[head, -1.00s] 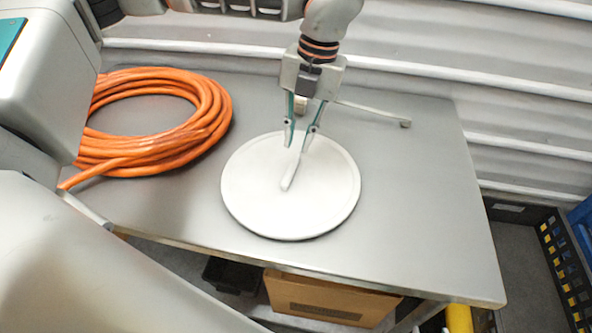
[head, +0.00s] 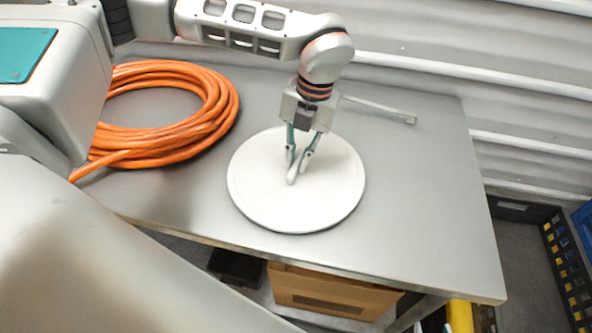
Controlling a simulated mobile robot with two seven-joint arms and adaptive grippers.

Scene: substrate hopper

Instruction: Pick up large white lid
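The large white lid (head: 265,200) is a round disc lying flat on the grey metal table. A slim bar handle (head: 292,177) stands up at its middle. My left gripper (head: 297,167) points down over the lid's middle, with its two fingertips low at the handle. A gap still shows between the fingers, so it looks open. The fingers hide part of the handle, and I cannot tell whether they touch it. My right gripper is not in view.
A coil of orange hose (head: 222,110) lies on the table (head: 430,210) at the left. A thin metal bar (head: 385,109) lies behind the gripper. The table's right side is clear. A cardboard box (head: 330,293) sits below, and a dark crate (head: 565,265) stands at the right.

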